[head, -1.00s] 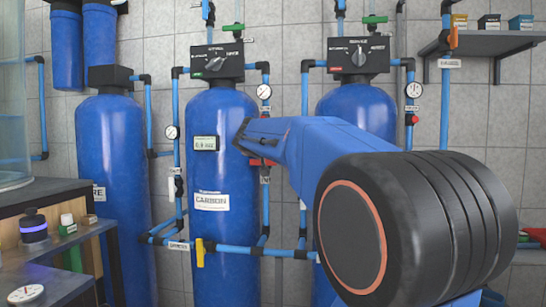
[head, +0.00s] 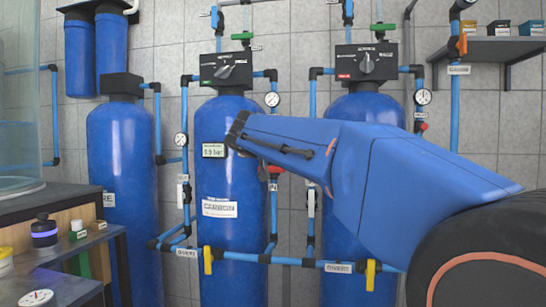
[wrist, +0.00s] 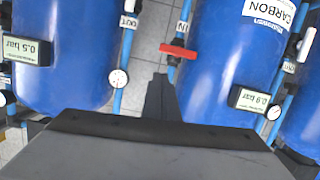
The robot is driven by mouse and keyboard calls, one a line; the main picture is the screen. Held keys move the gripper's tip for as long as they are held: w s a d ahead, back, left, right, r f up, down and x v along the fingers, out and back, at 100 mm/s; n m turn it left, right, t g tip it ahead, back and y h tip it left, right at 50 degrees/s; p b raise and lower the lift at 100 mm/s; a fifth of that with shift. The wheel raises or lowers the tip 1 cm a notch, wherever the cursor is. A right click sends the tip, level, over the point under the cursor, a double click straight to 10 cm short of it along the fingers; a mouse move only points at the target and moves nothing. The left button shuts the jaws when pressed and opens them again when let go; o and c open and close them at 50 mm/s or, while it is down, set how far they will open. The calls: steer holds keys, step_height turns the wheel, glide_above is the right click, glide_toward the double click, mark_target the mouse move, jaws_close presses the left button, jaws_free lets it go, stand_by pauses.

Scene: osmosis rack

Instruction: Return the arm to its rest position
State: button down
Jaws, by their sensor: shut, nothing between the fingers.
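My blue arm (head: 375,165) reaches from the lower right across the front of the tanks. My gripper (head: 237,130) is at its left end, in front of the carbon tank (head: 215,260) in the head view. In the wrist view, my dark gripper (wrist: 161,92) is shut with nothing in it. It points towards the gap between two blue tanks, below a red valve handle (wrist: 178,52) in the picture. I see no contact with a tank or pipe. My wide grey wrist part hides the bottom of that view.
Pipes with yellow valve handles (head: 207,260) and gauges (head: 272,99) run between the tanks. A display (head: 214,150) is on the carbon tank, close to my gripper. A shelf with boxes (head: 490,48) is upper right. A bench with bottles (head: 44,230) is lower left.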

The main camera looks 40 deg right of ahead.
stand_by(0.3)
steer(key=s+a+f+n+g+y, duration=0.1)
steer(key=s+a+f+n+y, duration=0.2)
steer(key=s+a+f, duration=0.5)
steer(key=s+a+f+n+g+y, duration=0.2)
steer(key=s+a+f+y, duration=0.3)
steer(key=f, duration=1.6)
steer(key=s+a+f+n+g+y, duration=0.1)
steer(key=s+a+f+n+y, duration=0.3)
steer(key=s+a+f, duration=0.9)
steer(key=shift+a+f+n, duration=0.3)
steer(key=shift+a+f, duration=0.35)
steer(key=shift+a, duration=0.35)
